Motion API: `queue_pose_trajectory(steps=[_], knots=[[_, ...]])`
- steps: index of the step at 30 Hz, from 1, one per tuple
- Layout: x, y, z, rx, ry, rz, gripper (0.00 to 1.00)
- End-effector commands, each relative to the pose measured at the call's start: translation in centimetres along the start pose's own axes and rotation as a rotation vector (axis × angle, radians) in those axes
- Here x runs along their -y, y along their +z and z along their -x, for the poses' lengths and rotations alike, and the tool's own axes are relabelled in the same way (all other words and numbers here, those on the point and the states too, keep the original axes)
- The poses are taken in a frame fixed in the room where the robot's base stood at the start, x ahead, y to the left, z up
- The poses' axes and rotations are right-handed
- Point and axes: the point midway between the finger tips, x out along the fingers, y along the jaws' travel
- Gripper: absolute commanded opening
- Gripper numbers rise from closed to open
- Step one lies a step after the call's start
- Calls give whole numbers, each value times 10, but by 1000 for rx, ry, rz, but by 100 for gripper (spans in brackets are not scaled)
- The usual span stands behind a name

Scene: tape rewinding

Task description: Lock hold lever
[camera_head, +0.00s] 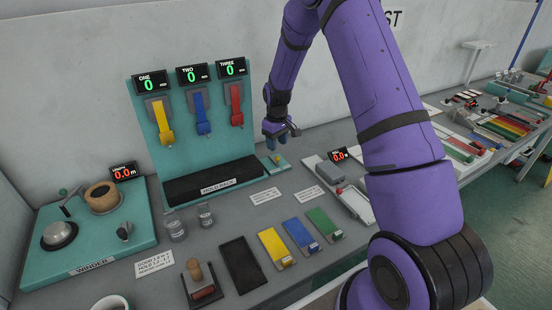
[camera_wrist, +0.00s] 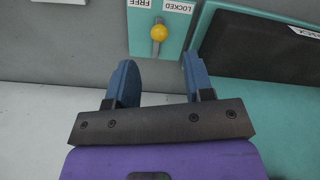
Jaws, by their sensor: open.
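The hold lever has a yellow ball knob (camera_wrist: 158,32) on a short stem, set on a small teal plate (camera_wrist: 140,42). In the head view the lever knob (camera_head: 277,158) is small, beside the hold rack (camera_head: 215,185). My gripper (camera_wrist: 160,62) is open and empty. Its blue fingers are on either side of the knob's line in the wrist view, apart from it. My gripper (camera_head: 279,138) is above the plate in the head view.
The teal hold rack carries yellow, blue and red straps (camera_head: 202,112) under displays reading 0. A winder (camera_head: 90,235) is at the left. A grey box (camera_head: 330,172) and several coloured trays (camera_head: 300,232) lie on the bench. The wall is close behind.

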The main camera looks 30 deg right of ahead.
Motion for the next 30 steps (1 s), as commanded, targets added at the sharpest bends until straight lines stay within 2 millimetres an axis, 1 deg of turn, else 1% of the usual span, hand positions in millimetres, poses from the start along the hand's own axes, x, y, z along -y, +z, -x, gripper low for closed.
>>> queue_pose_trajectory(steps=[1, 6, 12, 18, 25, 26, 27, 29, 30], knots=[[0, 0, -11, 3, -2, 0, 48], [0, 0, -40, 2, -1, 0, 48], [0, 0, -63, 0, 0, -1, 48], [0, 0, -70, -1, 0, -1, 48], [0, 0, -70, -1, 1, -1, 48], [0, 0, -70, -1, 1, -1, 41], [0, 0, -70, -1, 0, -1, 32], [0, 0, -70, -1, 0, -1, 18], [0, 0, -70, -1, 0, -1, 9]])
